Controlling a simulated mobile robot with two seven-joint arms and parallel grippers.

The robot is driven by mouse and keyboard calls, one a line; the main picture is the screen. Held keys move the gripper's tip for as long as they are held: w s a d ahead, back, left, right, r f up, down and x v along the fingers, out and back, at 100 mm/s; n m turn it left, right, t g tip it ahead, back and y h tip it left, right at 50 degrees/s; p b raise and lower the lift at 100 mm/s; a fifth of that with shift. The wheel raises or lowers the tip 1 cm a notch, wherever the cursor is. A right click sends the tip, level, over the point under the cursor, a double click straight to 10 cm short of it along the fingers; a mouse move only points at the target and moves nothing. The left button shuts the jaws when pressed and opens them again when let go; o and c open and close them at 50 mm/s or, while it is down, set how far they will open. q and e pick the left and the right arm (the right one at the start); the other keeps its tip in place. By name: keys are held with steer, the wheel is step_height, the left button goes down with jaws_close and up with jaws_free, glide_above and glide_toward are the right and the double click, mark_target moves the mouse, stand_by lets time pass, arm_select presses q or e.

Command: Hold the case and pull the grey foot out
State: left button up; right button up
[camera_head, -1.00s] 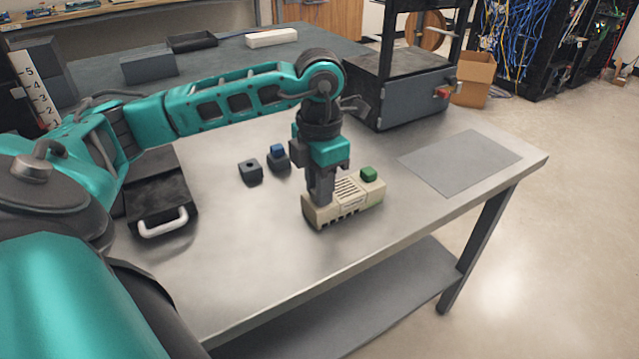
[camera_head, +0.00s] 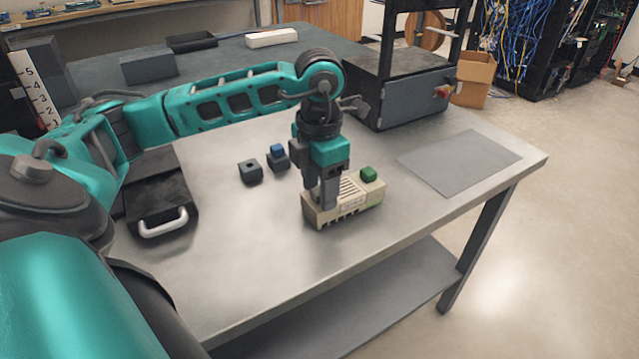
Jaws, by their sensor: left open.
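The beige case (camera_head: 345,201) lies on the metal table, with vent slots on its top and side. A green block (camera_head: 369,174) sits on its right end. My left gripper (camera_head: 322,200) points down over the left part of the case, its fingers open and a little apart. The fingertips are at the case's top and near side; I cannot tell whether they touch it. No grey foot can be made out; the gripper hides part of the case's left end. My right gripper is not in view.
A dark block with a hole (camera_head: 250,172) and a dark block with a blue top (camera_head: 278,160) stand left of the case. A black case with a white handle (camera_head: 160,200) lies further left. A grey mat (camera_head: 461,161) lies at right. The table's front is clear.

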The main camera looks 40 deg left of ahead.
arm_select(q)
step_height(320, 180, up, 13)
steer(key=p, duration=0.3)
